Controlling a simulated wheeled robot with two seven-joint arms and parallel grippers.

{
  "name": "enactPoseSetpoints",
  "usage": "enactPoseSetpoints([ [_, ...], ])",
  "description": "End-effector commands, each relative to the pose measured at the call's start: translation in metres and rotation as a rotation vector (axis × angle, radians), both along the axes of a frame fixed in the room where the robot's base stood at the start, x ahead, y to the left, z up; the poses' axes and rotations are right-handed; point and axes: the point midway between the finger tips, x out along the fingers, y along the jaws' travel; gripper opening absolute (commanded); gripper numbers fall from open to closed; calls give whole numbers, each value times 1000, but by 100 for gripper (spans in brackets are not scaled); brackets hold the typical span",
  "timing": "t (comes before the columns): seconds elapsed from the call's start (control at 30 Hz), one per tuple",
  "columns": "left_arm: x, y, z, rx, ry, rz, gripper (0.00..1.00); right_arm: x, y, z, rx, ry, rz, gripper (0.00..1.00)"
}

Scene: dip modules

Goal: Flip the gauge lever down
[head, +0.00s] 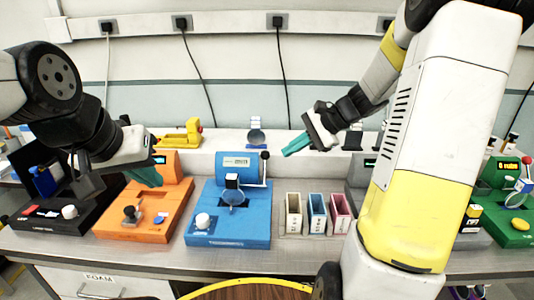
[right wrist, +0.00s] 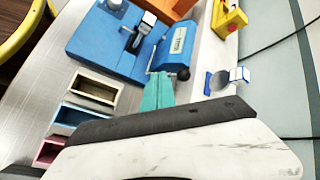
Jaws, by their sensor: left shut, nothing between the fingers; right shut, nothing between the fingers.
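A blue module (head: 228,228) stands near the middle of the bench, with a blue drum-shaped housing and small display at its back. I cannot read a gauge label. My right gripper (head: 290,149) is shut and empty, up and right of the lever, apart from it. In the right wrist view its teal fingertips (right wrist: 158,90) point towards the blue module (right wrist: 105,42) and its housing. My left gripper (head: 149,177) is shut and empty over the orange module.
The orange module (head: 125,218) and a black module (head: 45,215) stand to the left. Three small open bins (head: 318,212) stand right of the blue module. A round mirror-like stand (head: 256,137) is behind. A green module (head: 515,228) with a lever is far right.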

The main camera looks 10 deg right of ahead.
Motion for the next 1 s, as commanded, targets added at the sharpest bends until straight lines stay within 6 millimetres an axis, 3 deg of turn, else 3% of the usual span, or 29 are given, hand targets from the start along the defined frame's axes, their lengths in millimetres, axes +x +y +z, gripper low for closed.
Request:
enactPoseSetpoints([
  [0.03, 0, 0, 0, 0, 0, 0, 0, 14, -11, -14, 55, 35, -57, 0],
  [0.2, 0, 0, 0, 0, 0, 0, 0, 48, -39, -42, 201, 101, -211, 0],
  [0.4, 0, 0, 0, 0, 0, 0, 0, 66, -59, -61, 286, 134, -304, 0],
  [0.8, 0, 0, 0, 0, 0, 0, 0, 69, -61, -63, 299, 138, -317, 0],
  [1.0, 0, 0, 0, 0, 0, 0, 0, 76, -48, -71, 300, 139, -314, 0],
])
